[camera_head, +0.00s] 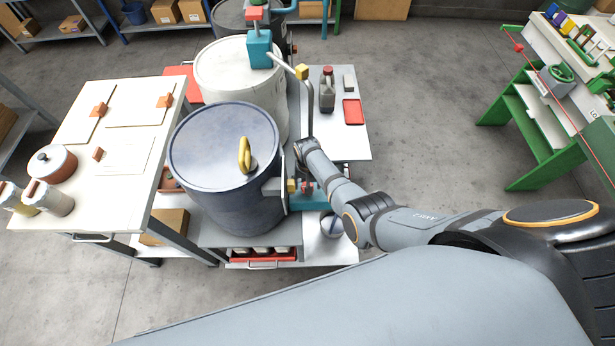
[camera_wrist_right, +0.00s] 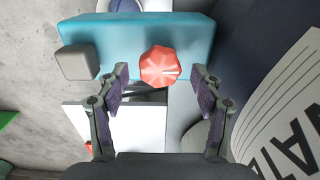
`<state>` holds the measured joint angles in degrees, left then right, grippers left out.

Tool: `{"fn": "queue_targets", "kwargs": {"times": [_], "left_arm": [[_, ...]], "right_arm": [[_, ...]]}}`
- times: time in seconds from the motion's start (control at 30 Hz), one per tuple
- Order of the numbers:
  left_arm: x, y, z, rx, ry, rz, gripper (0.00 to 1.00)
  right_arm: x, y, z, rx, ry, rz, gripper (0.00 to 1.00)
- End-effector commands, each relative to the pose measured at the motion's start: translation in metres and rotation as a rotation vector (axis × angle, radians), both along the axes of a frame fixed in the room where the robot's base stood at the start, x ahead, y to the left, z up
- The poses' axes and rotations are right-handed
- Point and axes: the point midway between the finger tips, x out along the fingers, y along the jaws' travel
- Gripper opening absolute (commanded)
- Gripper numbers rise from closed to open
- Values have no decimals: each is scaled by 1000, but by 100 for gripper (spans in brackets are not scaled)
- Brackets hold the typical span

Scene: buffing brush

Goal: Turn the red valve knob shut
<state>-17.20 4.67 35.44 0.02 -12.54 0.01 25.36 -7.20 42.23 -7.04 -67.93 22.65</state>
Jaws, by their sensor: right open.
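The red valve knob (camera_wrist_right: 160,66) is a faceted round knob on a teal valve body (camera_wrist_right: 205,40) in the right wrist view. My right gripper (camera_wrist_right: 159,76) is open, with one finger on each side of the knob's lower part in the picture. Gaps show between the fingers and the knob; I cannot tell the depth between them. In the head view the teal valve body (camera_head: 312,201) is partly hidden by my right arm, beside the dark blue drum. A small red part of the knob (camera_head: 307,188) shows there. My left gripper is not in view.
The dark drum (camera_head: 225,190) stands close to the left of my right wrist. A white drum (camera_head: 240,75) and a pipe stand behind. A white table (camera_head: 130,125) is at left, a green-framed bench (camera_head: 540,110) at right.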

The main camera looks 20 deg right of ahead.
Motion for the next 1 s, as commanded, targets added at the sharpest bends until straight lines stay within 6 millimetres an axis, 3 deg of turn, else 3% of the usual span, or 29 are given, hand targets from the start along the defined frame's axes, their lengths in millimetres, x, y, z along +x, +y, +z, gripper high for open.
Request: {"fn": "queue_targets", "kwargs": {"times": [0.5,0.67,1.0], "left_arm": [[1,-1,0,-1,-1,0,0],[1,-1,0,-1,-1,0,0],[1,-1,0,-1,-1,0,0]], "right_arm": [[0,0,99,0,-2,-1,67],[-1,0,111,1,0,-1,67],[-1,0,112,0,1,-1,67]]}}
